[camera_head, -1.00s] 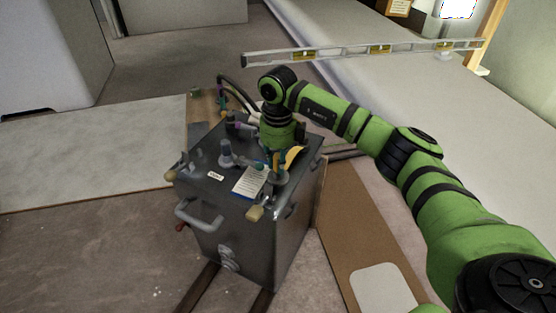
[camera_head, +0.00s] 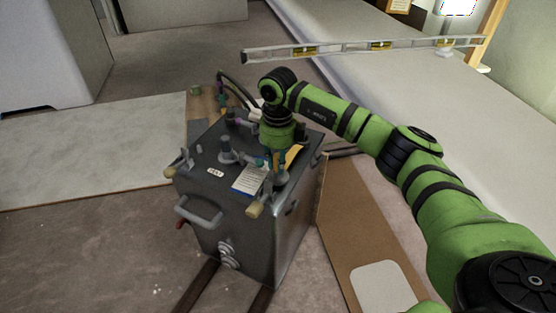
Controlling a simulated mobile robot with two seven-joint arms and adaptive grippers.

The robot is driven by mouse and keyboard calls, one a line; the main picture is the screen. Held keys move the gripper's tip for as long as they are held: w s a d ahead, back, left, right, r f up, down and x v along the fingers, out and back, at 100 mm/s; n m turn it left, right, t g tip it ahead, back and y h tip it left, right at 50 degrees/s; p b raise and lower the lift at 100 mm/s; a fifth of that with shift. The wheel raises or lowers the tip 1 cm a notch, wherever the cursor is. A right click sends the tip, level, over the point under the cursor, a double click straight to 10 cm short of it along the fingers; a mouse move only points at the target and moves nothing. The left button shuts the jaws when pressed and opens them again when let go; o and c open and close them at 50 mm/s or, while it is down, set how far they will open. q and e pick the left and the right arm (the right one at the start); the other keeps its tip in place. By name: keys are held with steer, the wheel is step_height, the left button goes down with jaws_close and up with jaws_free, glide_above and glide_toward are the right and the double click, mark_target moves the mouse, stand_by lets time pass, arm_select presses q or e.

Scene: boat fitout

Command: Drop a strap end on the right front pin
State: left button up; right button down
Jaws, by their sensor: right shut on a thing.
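A dark grey metal box (camera_head: 265,245) stands on the floor in the middle, with fittings on its lid. My right gripper (camera_head: 271,166) points down over the right front part of the lid. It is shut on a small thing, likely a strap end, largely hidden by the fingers. A grey round fitting (camera_head: 280,179) shows just under the fingertips, near the right front corner. I cannot tell whether it is the pin or touches the held thing. A yellow piece (camera_head: 294,154) shows just right of the gripper. My left gripper is not in view.
A grey handle (camera_head: 199,216) is on the box front and a white label (camera_head: 250,179) on its lid. Dark hoses (camera_head: 235,90) rise behind. A spirit level (camera_head: 350,48) lies on the pale ledge. A brown board (camera_head: 365,250) lies right of the box.

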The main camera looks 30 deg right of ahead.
steer(key=shift+f, duration=0.1)
steer(key=shift+f+b, duration=0.3)
steer(key=shift+f, duration=0.15)
steer(key=shift+c, duration=2.2)
jaws_free()
